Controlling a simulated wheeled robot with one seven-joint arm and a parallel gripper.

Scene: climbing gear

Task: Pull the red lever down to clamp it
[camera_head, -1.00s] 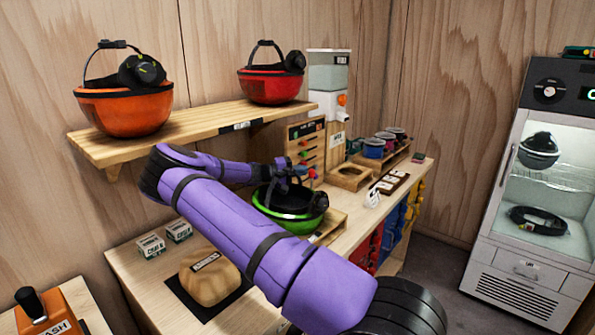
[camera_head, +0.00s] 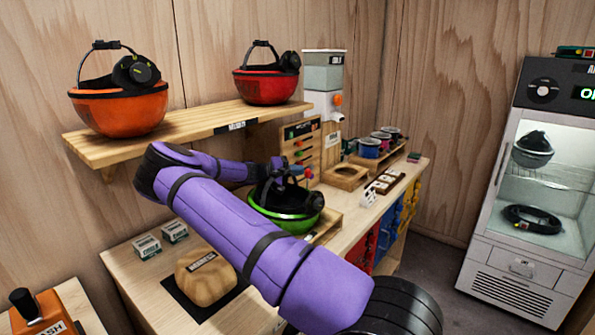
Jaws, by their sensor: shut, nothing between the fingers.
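The board (camera_head: 302,138) on the workbench carries several small coloured knobs or levers. A small red part (camera_head: 309,174) shows low at this board, beside a blue part, just right of my gripper. It may be the red lever, but it is too small to tell its angle or whether it is clamped. My gripper (camera_head: 285,170) is at the end of my purple arm, above the green helmet and in front of the board. It is shut and empty. I cannot tell whether it touches the red part, and its fingertips are hard to make out.
The green helmet (camera_head: 285,222) sits close below my gripper. A wooden shelf (camera_head: 190,130) above holds an orange helmet (camera_head: 125,108) and a red helmet (camera_head: 266,84). A dispenser (camera_head: 323,80) stands behind the board. The bench's right part holds cups and a wooden box.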

